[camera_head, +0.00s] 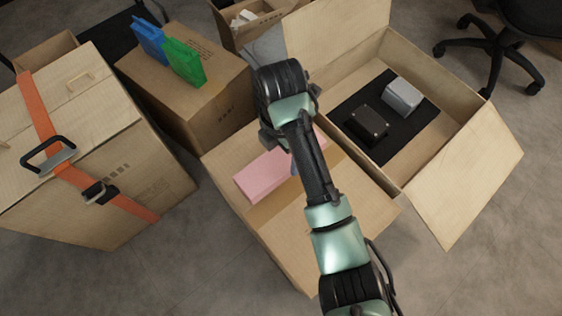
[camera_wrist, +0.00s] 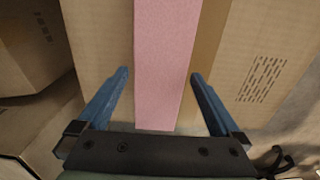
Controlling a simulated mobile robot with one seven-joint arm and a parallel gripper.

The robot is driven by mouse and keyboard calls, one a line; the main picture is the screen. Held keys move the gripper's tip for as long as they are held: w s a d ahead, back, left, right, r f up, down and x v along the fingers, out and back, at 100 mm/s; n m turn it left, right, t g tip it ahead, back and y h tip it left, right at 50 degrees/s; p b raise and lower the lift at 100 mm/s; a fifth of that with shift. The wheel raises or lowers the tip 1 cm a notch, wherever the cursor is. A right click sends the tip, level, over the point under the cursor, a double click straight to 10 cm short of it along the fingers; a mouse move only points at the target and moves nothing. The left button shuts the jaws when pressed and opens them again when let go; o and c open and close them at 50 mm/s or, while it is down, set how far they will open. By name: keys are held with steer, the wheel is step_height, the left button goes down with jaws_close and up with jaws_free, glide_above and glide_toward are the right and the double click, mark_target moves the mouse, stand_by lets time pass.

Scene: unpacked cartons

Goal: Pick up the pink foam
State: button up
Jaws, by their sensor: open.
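The pink foam (camera_head: 264,177) is a long flat block lying on top of a closed carton (camera_head: 285,232) in the head view. My arm crosses over it and hides its middle and part of its far end. In the wrist view the pink foam (camera_wrist: 165,65) runs upward between the two blue fingers of my gripper (camera_wrist: 160,85). The gripper is open and empty, with a gap between the foam and each finger. How high the fingertips are above the carton top I cannot tell.
An open carton (camera_head: 470,152) at the right holds a black box (camera_head: 367,124) and a grey box (camera_head: 403,96). A strapped carton (camera_head: 130,190) stands at the left. A carton behind bears blue (camera_head: 148,40) and green (camera_head: 184,62) items. An office chair (camera_head: 492,45) is at the upper right.

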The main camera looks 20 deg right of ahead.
mark_target(281, 158)
step_height(281, 158, down, 3)
steer(key=shift+b, duration=0.5)
steer(key=shift+r, duration=0.1)
steer(key=shift+c, duration=0.2)
steer(key=c, duration=1)
steer(key=shift+r, duration=0.1)
